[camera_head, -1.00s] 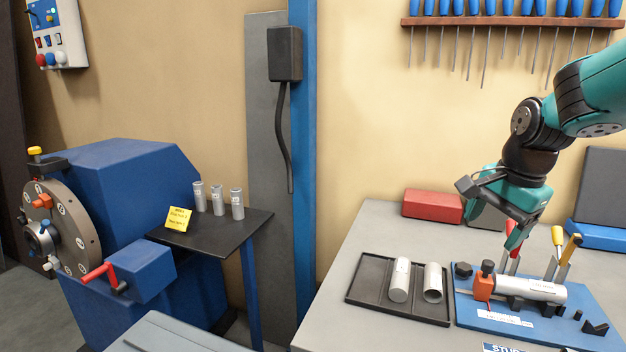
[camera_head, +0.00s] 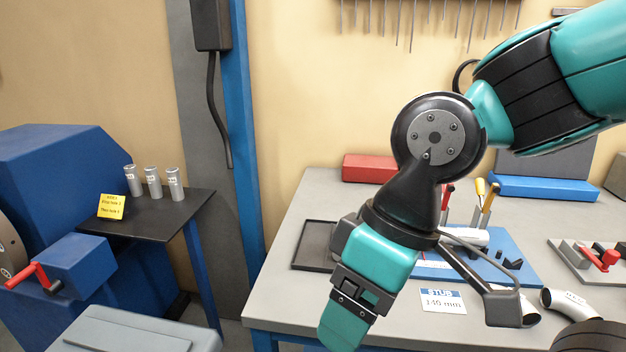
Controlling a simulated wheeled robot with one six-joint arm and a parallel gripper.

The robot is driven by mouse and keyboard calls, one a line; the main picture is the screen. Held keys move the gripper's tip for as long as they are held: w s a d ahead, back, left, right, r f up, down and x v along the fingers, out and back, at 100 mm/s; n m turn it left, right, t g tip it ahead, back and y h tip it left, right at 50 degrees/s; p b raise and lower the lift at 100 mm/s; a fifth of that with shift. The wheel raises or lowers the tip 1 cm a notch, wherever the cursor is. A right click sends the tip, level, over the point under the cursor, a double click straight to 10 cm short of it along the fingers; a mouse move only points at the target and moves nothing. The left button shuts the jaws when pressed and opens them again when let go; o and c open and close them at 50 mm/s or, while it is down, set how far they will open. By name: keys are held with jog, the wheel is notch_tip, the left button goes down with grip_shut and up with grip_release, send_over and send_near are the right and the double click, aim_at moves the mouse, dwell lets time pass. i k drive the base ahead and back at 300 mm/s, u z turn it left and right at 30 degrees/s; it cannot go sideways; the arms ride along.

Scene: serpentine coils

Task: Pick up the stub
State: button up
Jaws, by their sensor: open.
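A silver cylinder (camera_head: 470,237), likely the stub, lies on the blue board (camera_head: 523,268), partly hidden behind my arm. A card (camera_head: 443,299) reading "STUB 140 mm" is at the board's front edge. My gripper (camera_head: 345,325) is open, with its teal end pointing down in front of the bench, left of the card and nearer the camera. Nothing shows held in it, though the far side of its jaws is hidden. The dark tray (camera_head: 313,245) shows only at its left part; its cylinders are hidden behind my gripper.
Curved silver pipes (camera_head: 565,302) lie at the bench's front right. Upright handled tools (camera_head: 487,200) stand behind the board. A red box (camera_head: 368,168) and a blue box (camera_head: 545,188) are at the back. Three small cylinders (camera_head: 152,182) stand on the dark side table (camera_head: 150,222).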

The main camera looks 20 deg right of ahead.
aim_at(476, 237)
jog(key=u, duration=1.75)
jog(key=k, duration=0.95)
jog(key=z, duration=1.65)
jog(key=i, duration=0.5)
